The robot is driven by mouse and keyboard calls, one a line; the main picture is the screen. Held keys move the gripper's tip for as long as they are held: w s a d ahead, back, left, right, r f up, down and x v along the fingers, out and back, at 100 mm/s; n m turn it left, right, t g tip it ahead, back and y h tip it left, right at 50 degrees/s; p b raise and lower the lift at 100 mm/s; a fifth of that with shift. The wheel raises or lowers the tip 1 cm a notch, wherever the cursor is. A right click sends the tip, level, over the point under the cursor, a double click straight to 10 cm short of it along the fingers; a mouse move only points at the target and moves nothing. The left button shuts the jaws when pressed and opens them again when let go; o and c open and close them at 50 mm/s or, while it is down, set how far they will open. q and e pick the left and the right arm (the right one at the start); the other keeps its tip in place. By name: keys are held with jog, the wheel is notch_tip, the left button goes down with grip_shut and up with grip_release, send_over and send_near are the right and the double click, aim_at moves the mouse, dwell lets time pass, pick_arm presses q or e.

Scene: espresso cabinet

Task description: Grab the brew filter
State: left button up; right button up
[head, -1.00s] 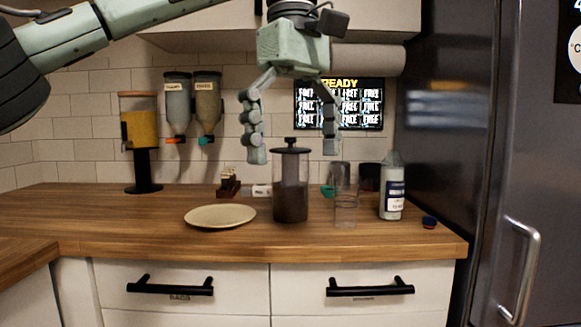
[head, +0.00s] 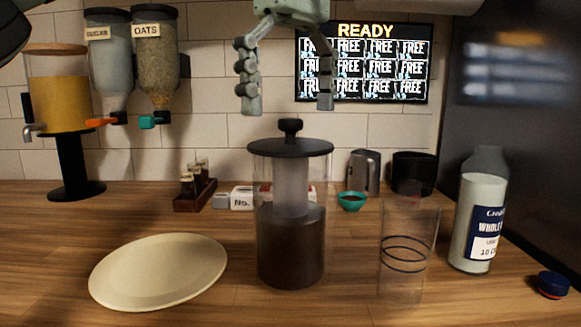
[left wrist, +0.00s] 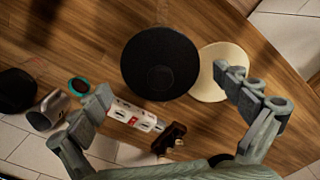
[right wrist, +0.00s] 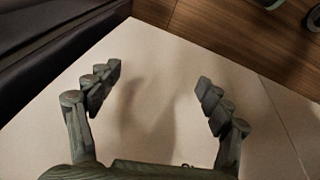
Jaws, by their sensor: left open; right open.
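The brew filter (head: 291,185) is a pale inner cylinder under a round black lid with a knob. It stands upright inside a clear brewing jar (head: 262,225) with dark liquid, mid-counter. My left gripper (head: 287,107) is open, pointing down above the lid, with its two fingers apart on either side of the knob's line and nothing between them. In the left wrist view the black lid (left wrist: 160,62) shows from above, hiding the cylinder. My right gripper (right wrist: 158,78) is open and empty over a pale floor, away from the counter; it is not in the head view.
A cream plate (head: 160,270) lies left of the jar. A clear glass (head: 405,255) and a milk bottle (head: 480,215) stand right of it. A green bowl (head: 351,201), metal pitcher (head: 364,172) and small bottle rack (head: 196,193) are behind. Dispensers hang on the wall.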

aim_at(290, 144)
pick_arm(q)
jog(key=shift+w+f+b, duration=0.35)
jog(key=shift+f+b, duration=0.1)
jog(key=shift+f, duration=0.2)
jog(key=shift+s+f+b, duration=0.2)
jog(key=shift+f+b, duration=0.15)
jog(key=shift+f, duration=0.2)
notch_tip(290, 144, down, 5)
jog(key=shift+a+f+b, duration=0.15)
jog(key=shift+b, duration=1.05)
pick_arm(e)
notch_tip(290, 144, up, 9)
jog(key=shift+s+d+t, duration=0.15)
jog(key=shift+t, duration=0.15)
jog(key=shift+r, duration=0.1)
pick_arm(q)
jog(key=c, duration=0.9)
